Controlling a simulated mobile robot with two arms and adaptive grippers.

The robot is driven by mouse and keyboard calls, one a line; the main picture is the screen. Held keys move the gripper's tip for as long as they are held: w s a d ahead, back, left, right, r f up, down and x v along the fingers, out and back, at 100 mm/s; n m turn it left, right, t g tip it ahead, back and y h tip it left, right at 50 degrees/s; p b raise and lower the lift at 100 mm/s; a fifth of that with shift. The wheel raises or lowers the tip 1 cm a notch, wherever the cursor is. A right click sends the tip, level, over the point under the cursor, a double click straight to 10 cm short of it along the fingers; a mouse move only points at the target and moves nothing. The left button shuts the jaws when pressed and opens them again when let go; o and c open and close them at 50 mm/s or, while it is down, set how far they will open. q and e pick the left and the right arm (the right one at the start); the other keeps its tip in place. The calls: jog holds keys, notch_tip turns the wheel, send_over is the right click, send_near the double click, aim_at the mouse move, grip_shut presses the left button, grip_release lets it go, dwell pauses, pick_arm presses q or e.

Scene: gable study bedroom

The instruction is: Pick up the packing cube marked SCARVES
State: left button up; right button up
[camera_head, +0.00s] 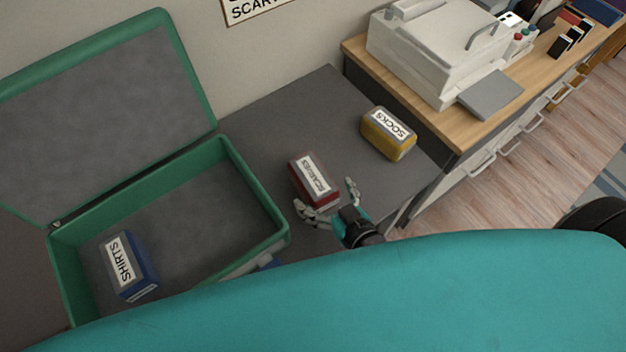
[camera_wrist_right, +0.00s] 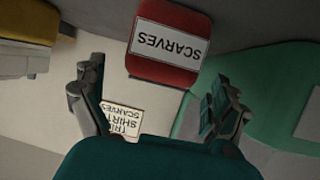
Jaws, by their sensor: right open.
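The red packing cube marked SCARVES (camera_head: 312,180) lies on the dark grey bench top, right of the open green suitcase (camera_head: 274,220). My right gripper (camera_head: 326,203) is open at the cube's near side, with one finger to its left and one to its right. In the right wrist view the SCARVES cube (camera_wrist_right: 168,44) stands ahead, beyond the open fingertips (camera_wrist_right: 160,95), and is not gripped. A blue cube marked SHIRTS (camera_head: 130,266) lies inside the suitcase. A yellow cube marked SOCKS (camera_head: 388,134) lies farther right on the bench.
A wooden-topped cabinet (camera_head: 470,130) with a white machine (camera_head: 425,50) stands to the right of the bench. The suitcase lid (camera_head: 100,110) leans open at the back left. A wall sign (camera_head: 250,10) hangs above. Bare bench surface lies behind the red cube.

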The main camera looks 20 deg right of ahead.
aim_at(315, 186)
jog(key=shift+x, duration=1.55)
jog(key=shift+d, duration=0.1)
jog(key=shift+r, duration=0.1)
jog(key=shift+c, duration=0.4)
jog(key=c, duration=1.2)
jog(key=shift+c, duration=0.2)
